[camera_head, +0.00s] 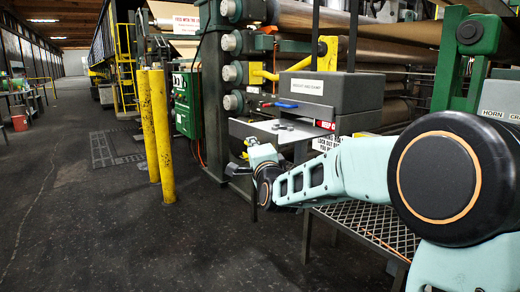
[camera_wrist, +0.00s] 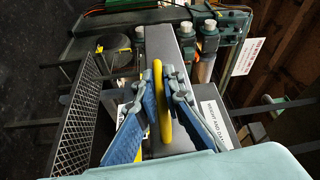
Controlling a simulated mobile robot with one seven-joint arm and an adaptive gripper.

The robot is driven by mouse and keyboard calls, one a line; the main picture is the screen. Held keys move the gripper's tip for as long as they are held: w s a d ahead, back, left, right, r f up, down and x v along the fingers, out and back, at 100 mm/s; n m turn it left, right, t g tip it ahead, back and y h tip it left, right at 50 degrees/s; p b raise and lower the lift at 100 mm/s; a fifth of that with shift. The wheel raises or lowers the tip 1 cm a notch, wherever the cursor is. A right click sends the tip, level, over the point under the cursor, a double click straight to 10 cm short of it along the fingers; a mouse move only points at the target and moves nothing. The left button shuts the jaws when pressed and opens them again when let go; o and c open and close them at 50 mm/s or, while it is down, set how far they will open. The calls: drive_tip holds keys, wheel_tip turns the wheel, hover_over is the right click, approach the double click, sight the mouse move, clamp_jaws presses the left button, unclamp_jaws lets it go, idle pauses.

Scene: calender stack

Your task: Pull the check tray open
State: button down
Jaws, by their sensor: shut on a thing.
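The check tray (camera_head: 262,131) is a pale flat plate jutting left from under the grey box (camera_head: 368,92) in the head view, with dark discs (camera_head: 283,126) on it. My gripper (camera_head: 249,145) is at the tray's near left edge, partly hidden by my wrist. In the wrist view my gripper (camera_wrist: 157,76) has its blue-padded fingers on either side of a yellow handle (camera_wrist: 164,110), shut on it. The handle's join to the tray is hidden in both views.
A blue lever (camera_head: 284,105) sticks out of the box above the tray. A mesh table (camera_head: 375,225) stands below my arm. Two yellow posts (camera_head: 154,130) rise at the left. The dark floor in front is clear.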

drive_tip(key=shift+a+r, duration=0.15)
drive_tip(key=shift+r, duration=0.1)
drive_tip(key=c, duration=2)
unclamp_jaws()
drive_tip(key=shift+s, duration=0.1)
drive_tip(key=shift+c, duration=0.2)
drive_tip(key=shift+f, duration=0.1)
drive_tip(key=shift+s, duration=0.1)
drive_tip(key=v, duration=1.1)
drive_tip(key=shift+s, duration=0.4)
drive_tip(key=shift+f, duration=0.1)
